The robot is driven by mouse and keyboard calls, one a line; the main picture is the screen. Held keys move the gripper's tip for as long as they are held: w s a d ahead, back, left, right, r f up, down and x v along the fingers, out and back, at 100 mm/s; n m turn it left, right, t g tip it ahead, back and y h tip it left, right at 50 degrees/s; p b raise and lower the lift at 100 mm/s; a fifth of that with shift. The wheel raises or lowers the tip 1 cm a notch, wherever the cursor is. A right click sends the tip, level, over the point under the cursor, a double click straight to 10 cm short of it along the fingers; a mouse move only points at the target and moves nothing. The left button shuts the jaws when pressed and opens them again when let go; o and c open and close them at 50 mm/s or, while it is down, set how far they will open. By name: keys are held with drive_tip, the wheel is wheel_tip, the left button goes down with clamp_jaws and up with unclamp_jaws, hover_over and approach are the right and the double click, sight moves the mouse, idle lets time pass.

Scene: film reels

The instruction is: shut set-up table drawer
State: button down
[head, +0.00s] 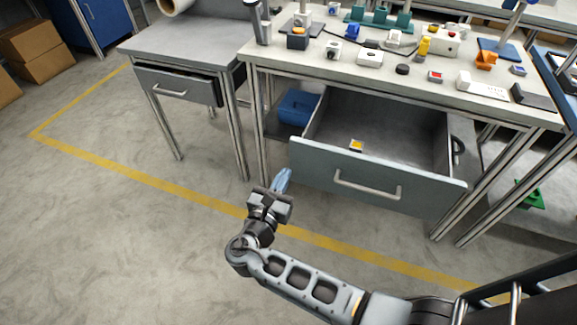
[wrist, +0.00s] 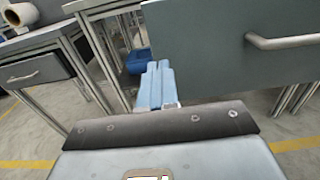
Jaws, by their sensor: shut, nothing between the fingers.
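The set-up table drawer (head: 310,172) is pulled well out from under the cluttered table in the head view. Its grey-blue front has a metal bar handle (head: 367,188), and a small yellow-and-white item (head: 356,145) lies inside. My gripper (head: 282,180) has light blue fingers pressed together with nothing between them. It is in front of the drawer's left end, low and apart from the handle. In the wrist view the shut fingers (wrist: 155,85) point just left of the drawer front (wrist: 215,60), with the handle (wrist: 285,41) to the right. I cannot tell whether the fingers touch the front.
The table top (head: 300,65) carries several small parts. A smaller grey table (head: 190,45) with a slightly open drawer (head: 178,87) stands at left. A blue bin (head: 297,107) sits under the main table. The floor in front is clear, crossed by yellow lines.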

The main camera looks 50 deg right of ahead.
sight(321, 102)
drive_tip(key=shift+x, duration=2)
drive_tip(key=shift+d, duration=0.1)
drive_tip(key=shift+w+d, duration=0.1)
drive_tip(key=shift+d, duration=0.15)
drive_tip(key=b+x, duration=0.3)
drive_tip(key=x, duration=0.6)
drive_tip(key=b+x, duration=0.2)
drive_tip(key=x, duration=0.7)
drive_tip(key=b+x, duration=0.3)
drive_tip(key=x, duration=0.6)
drive_tip(key=shift+f+b, duration=0.3)
drive_tip(key=shift+d, duration=0.3)
drive_tip(key=shift+w+d+r, duration=0.1)
drive_tip(key=shift+d+r, duration=0.1)
drive_tip(key=shift+r, duration=0.05)
drive_tip(key=shift+d+r, duration=0.1)
